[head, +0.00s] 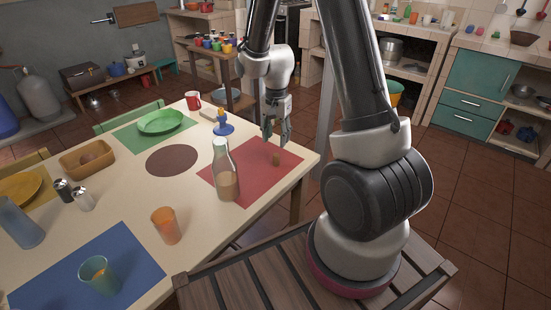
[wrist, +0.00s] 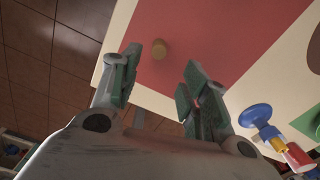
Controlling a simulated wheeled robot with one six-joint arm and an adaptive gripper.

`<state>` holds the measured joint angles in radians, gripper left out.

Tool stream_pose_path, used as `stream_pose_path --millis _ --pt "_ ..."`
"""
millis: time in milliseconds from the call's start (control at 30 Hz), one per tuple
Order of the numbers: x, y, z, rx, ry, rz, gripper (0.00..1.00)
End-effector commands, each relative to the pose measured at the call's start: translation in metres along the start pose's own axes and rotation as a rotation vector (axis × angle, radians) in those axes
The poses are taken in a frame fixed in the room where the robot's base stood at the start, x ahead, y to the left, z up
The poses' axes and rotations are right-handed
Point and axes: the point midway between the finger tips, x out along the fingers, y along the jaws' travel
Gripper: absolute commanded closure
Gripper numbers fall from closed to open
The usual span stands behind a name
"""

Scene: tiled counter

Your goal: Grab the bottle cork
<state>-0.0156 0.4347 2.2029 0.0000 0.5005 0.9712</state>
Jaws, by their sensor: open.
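A small brown cork (head: 276,159) stands on the red placemat (head: 222,173) near the table's right end. It also shows in the wrist view (wrist: 159,50), beyond the fingertips and between their lines, closer to the left finger. My gripper (head: 276,137) points down above and just behind the cork in the head view, apart from it. In the wrist view my gripper (wrist: 160,72) has its two green-padded fingers spread, with nothing between them. A glass bottle (head: 227,178) with light brown contents stands upright on the placemat, left of the cork.
A red mug (head: 193,100) and an orange glass (head: 165,226) stand on the table (head: 137,205). The mat around the cork is clear.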

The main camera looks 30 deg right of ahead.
Motion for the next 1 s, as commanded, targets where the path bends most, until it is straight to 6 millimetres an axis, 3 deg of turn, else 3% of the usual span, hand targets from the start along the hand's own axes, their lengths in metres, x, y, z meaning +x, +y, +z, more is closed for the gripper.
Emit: stream_pose_path --millis 500,833,1000 --pt "0.069 0.004 0.005 0.009 -0.003 0.005 0.55" --pt "0.076 0.004 0.005 0.009 -0.002 0.002 0.55" --pt "0.076 0.004 0.005 0.009 -0.002 0.003 0.81"
